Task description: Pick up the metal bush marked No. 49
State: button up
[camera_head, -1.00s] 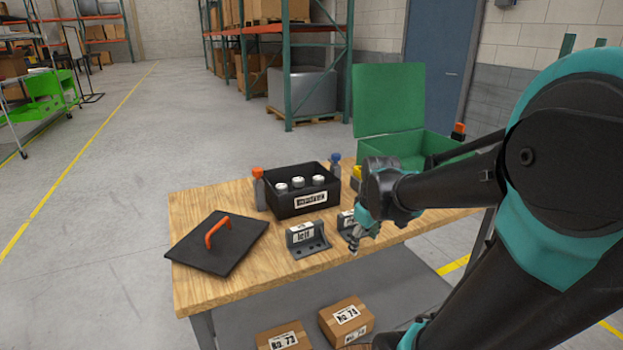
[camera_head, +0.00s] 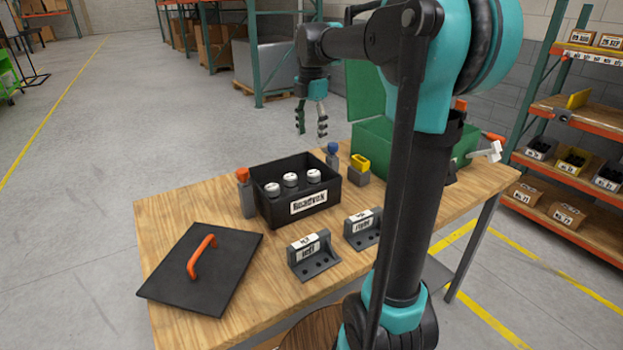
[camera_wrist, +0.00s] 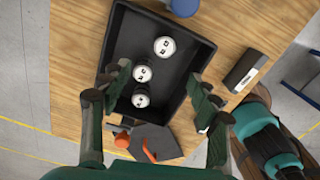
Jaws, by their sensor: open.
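Three metal bushes with white marked tops stand in a black bin (camera_head: 322,211) on the wooden table: a left one (camera_head: 272,189), a middle one (camera_head: 290,180) and a right one (camera_head: 313,176). In the wrist view they show as a top one (camera_wrist: 165,47), a middle one (camera_wrist: 142,73) and a bottom one (camera_wrist: 140,98). Their numbers are too small to read, so I cannot tell which is No. 49. My gripper (camera_head: 311,131) is open and empty, pointing down, well above the bin. In the wrist view, the bin lies between and beyond its fingers (camera_wrist: 160,78).
An orange-capped bottle (camera_head: 245,196) and a blue-capped one (camera_head: 332,157) flank the bin. Two grey brackets (camera_head: 313,256) (camera_head: 361,230) stand in front. A black lid with an orange handle (camera_head: 203,257) lies left. A yellow-topped block (camera_head: 360,170) and green case (camera_head: 372,139) are right.

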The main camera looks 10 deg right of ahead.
send_over(314, 173)
jog(key=f, duration=0.9)
jog(key=shift+w+a, duration=0.3)
jog(key=shift+a, duration=0.1)
jog(key=shift+s+d+f, duration=0.1)
jog(key=shift+d+f, duration=0.1)
jog(key=shift+f, duration=1.2)
jog(key=shift+s+d+f, duration=0.1)
jog(key=shift+d+f, duration=0.1)
jog(key=shift+f, duration=1.15)
grip_shut()
